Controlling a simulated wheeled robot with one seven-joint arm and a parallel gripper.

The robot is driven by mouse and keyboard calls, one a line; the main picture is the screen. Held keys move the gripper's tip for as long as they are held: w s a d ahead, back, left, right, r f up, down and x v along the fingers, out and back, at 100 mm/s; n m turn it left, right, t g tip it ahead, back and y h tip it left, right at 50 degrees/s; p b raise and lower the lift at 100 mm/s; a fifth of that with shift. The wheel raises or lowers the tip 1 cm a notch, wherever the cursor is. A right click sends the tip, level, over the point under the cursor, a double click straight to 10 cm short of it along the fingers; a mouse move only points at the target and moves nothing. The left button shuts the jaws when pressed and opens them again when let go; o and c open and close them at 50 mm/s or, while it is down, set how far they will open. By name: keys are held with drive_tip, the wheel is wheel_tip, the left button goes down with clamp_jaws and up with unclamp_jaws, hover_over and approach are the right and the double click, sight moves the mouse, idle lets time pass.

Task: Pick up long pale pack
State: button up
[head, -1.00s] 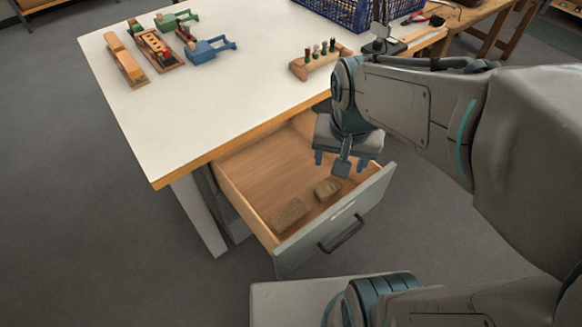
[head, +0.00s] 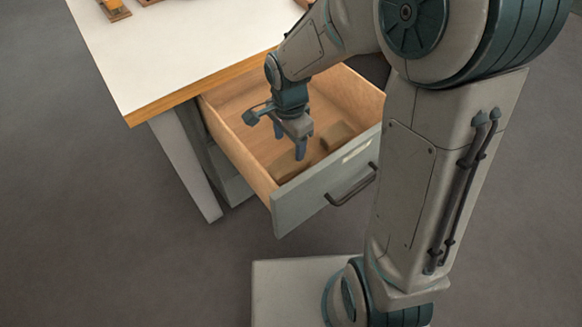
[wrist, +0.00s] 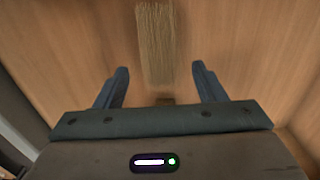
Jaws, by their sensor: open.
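The long pale pack (wrist: 155,45) lies in the open drawer. In the wrist view it runs from the top edge down to between my fingertips, with a straw-like, streaked surface. In the head view the pack (head: 284,169) is partly hidden behind my gripper and the drawer front. My gripper (head: 290,142) is open and empty, pointing down inside the drawer above the pack. In the wrist view my gripper's fingers (wrist: 160,72) stand on either side of the pack's near end, apart from it. The height gap is hard to tell.
A shorter brown pack (head: 337,135) lies to the right in the drawer. The wooden drawer (head: 235,142) has a grey front with a dark handle (head: 351,185). The white table top (head: 165,60) overhangs its back. Bare drawer floor shows around the packs.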

sight(291, 161)
wheel_tip(291, 161, down, 9)
drive_tip(key=b, duration=0.2)
drive_tip(key=shift+d+b, duration=0.15)
drive_tip(key=shift+b, duration=0.25)
drive_tip(key=c, duration=1.1)
